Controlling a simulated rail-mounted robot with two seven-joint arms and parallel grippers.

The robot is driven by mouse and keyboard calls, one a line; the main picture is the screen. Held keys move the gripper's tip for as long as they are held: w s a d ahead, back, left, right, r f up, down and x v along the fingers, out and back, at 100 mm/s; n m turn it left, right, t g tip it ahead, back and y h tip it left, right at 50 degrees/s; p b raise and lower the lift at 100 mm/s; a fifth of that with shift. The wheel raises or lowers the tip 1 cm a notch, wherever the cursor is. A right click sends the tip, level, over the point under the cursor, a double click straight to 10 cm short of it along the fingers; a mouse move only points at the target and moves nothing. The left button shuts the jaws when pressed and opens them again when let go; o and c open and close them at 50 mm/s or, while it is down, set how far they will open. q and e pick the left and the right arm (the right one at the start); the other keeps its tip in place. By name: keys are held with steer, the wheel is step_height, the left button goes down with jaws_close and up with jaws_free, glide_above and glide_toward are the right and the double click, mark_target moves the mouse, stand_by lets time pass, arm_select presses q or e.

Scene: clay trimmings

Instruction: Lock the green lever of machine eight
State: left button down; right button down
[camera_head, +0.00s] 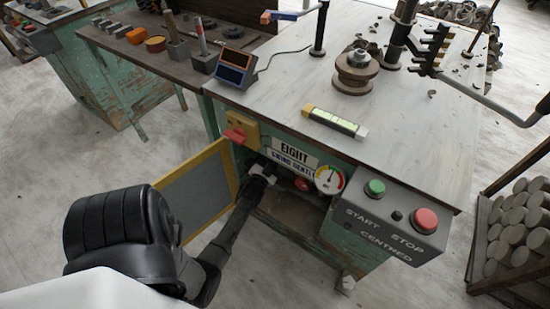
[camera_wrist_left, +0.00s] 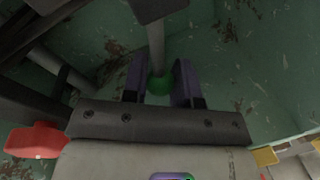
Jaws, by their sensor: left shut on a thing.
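Machine eight is the green cabinet with the sign EIGHT (camera_head: 294,152) on its front. My left gripper (camera_head: 264,170) reaches into the open compartment below the sign. In the left wrist view, its two dark fingers (camera_wrist_left: 160,72) are shut on the green ball knob (camera_wrist_left: 160,86) of the lever, one on each side. The lever's grey rod (camera_wrist_left: 156,45) runs up from the knob. In the head view the green lever is hidden in the opening behind my gripper. My right gripper is not in view.
The yellow-framed door (camera_head: 196,189) hangs open left of my arm. A red knob (camera_wrist_left: 38,140) is close by inside; a pressure gauge (camera_head: 329,180) and the start-stop box (camera_head: 393,217) are to the right. A crate of clay pieces (camera_head: 474,265) stands farther right.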

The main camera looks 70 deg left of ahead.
arm_select(q)
steer(key=shift+w+d+m, duration=0.1)
steer(key=shift+d+m, duration=0.05)
steer(key=shift+m, duration=0.15)
steer(key=shift+f, duration=0.1)
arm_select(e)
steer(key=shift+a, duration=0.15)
arm_select(q)
steer(key=c, duration=0.9)
jaws_free()
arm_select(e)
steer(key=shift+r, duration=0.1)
